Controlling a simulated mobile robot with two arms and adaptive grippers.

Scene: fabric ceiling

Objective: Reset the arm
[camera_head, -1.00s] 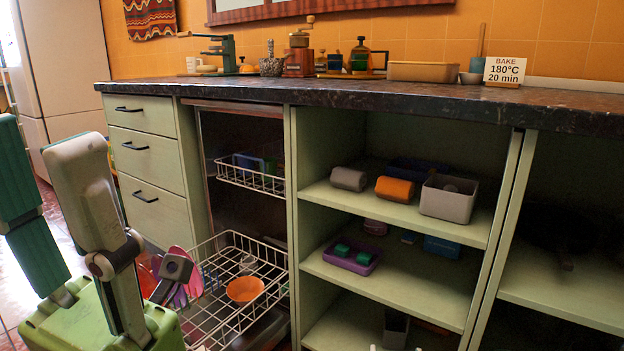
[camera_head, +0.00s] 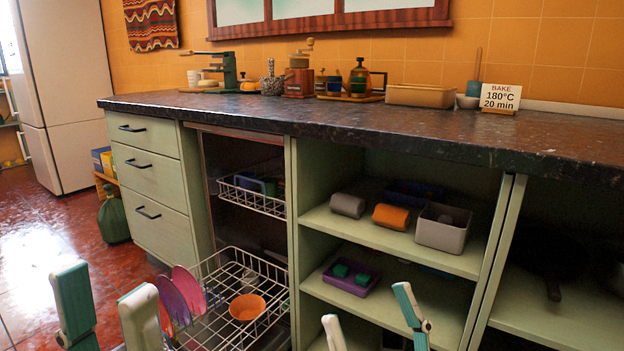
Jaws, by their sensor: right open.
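My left gripper (camera_head: 102,285) is low at the left of the head view. Its two pale and green fingers point up and stand apart, with nothing between them. My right gripper (camera_head: 366,306) is at the bottom edge, in front of the open shelves. Its two fingers are spread apart and empty. Most of both arms is out of view below the picture.
A wire dishwasher rack (camera_head: 215,268) with an orange bowl (camera_head: 247,307) and pink and purple plates (camera_head: 178,293) is pulled out beside the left gripper. Open shelves (camera_head: 395,232) hold a grey box (camera_head: 443,228). The dark worktop (camera_head: 330,122) runs above.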

